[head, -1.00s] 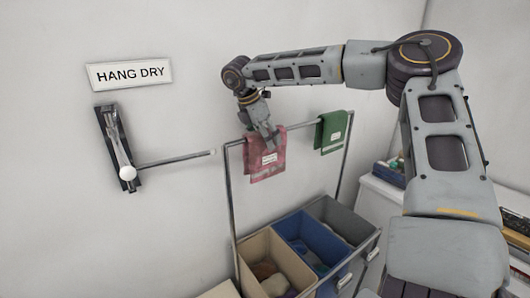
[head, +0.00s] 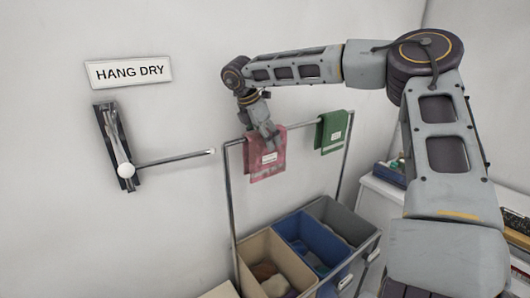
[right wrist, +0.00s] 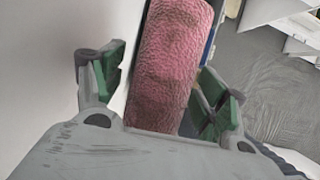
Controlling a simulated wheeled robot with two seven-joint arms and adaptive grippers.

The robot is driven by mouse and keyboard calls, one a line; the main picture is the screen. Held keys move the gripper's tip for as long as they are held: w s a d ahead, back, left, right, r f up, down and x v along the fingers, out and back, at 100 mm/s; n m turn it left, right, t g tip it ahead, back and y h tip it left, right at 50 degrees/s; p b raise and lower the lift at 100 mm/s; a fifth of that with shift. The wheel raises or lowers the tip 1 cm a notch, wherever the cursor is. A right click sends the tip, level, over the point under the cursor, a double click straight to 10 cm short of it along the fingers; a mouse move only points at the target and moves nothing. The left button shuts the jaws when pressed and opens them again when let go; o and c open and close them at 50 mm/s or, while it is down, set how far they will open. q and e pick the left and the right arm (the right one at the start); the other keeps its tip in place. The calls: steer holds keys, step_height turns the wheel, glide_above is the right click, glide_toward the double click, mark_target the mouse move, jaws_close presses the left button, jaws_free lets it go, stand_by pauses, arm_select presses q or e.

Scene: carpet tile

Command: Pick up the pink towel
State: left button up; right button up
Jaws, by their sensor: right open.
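The pink towel (head: 266,160) hangs folded over the top rail of a metal rack in the head view, with a white label on its front. My right gripper (head: 268,135) is at the towel's top edge, reaching down from above. In the right wrist view the towel (right wrist: 172,65) fills the space between the two open green-padded fingers (right wrist: 160,95). A gap shows on the left side; the right finger is close to the towel, and I cannot tell if it touches. My left gripper is not in view.
A green towel (head: 332,131) hangs on the same rail, to the right. Below stand beige (head: 250,252), blue (head: 290,232) and grey bins holding cloths. A wall-mounted rod (head: 175,159) sticks out at left, under a HANG DRY sign (head: 130,72). A white shelf unit is at right.

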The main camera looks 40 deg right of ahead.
stand_by(0.4)
steer(key=c, duration=1.5)
steer(key=shift+r, duration=0.1)
steer(key=shift+r+p, duration=0.2)
steer(key=shift+p, duration=0.4)
step_height(320, 180, up, 18)
steer(key=shift+f+b, duration=0.1)
steer(key=shift+b, duration=0.25)
